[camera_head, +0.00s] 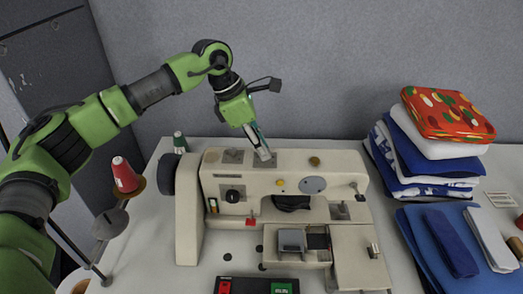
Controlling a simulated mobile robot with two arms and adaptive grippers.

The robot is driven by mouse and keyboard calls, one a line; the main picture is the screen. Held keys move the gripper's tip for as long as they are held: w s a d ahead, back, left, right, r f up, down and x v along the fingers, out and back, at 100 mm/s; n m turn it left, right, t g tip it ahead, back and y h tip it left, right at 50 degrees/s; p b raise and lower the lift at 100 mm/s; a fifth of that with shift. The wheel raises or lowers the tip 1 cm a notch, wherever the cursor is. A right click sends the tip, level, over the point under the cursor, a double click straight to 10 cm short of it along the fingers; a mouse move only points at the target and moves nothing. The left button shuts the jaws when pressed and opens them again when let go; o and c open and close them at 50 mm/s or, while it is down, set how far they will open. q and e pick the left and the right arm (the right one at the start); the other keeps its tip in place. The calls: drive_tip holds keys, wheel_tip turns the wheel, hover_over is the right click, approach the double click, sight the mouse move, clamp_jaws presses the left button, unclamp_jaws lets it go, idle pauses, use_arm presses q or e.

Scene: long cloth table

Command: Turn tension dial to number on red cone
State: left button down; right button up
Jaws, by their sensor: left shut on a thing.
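The cream sewing machine (219,185) stands on the table in the middle of the view. A red thread cone (125,175) stands on a holder at the left; no number on it is readable. A black knob (233,196) is on the machine's front panel, and I cannot tell whether it is the tension dial. My left gripper (263,154) reaches down to the machine's top edge, right of a square plate (234,156). Its fingers are shut on a small part there that they largely hide. My right gripper is not in view.
A green thread cone (180,142) stands behind the machine. Folded fabrics (445,113) are stacked at the right, with blue cloth (448,245) in front. A box with red and green buttons (256,287) is at the front edge. A grey wall is behind.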

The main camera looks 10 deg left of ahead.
use_arm(q)
drive_tip(key=m, duration=0.2)
drive_tip(key=m+g, duration=0.1)
drive_tip(key=shift+w+m+g, duration=0.15)
drive_tip(key=shift+m+g, duration=0.15)
drive_tip(key=shift+m, duration=0.1)
drive_tip(key=m, duration=0.2)
drive_tip(key=m+g, duration=0.1)
drive_tip(key=m, duration=0.1)
drive_tip(key=shift+w+d+m+g+p, duration=0.1)
drive_tip(key=shift+w+m+g+p, duration=0.1)
drive_tip(key=shift+m+g+p, duration=0.1)
drive_tip(key=m+g+p, duration=0.1)
drive_tip(key=m, duration=0.2)
drive_tip(key=shift+w+r+m+y, duration=0.1)
drive_tip(key=shift+m+y, duration=0.2)
drive_tip(key=shift+d+m+g+y+p, duration=0.1)
drive_tip(key=shift+m+g+y+p, duration=0.35)
drive_tip(key=shift+m+p, duration=0.75)
drive_tip(key=shift+w+m, duration=0.1)
drive_tip(key=shift+m, duration=0.4)
drive_tip(key=shift+f, duration=0.2)
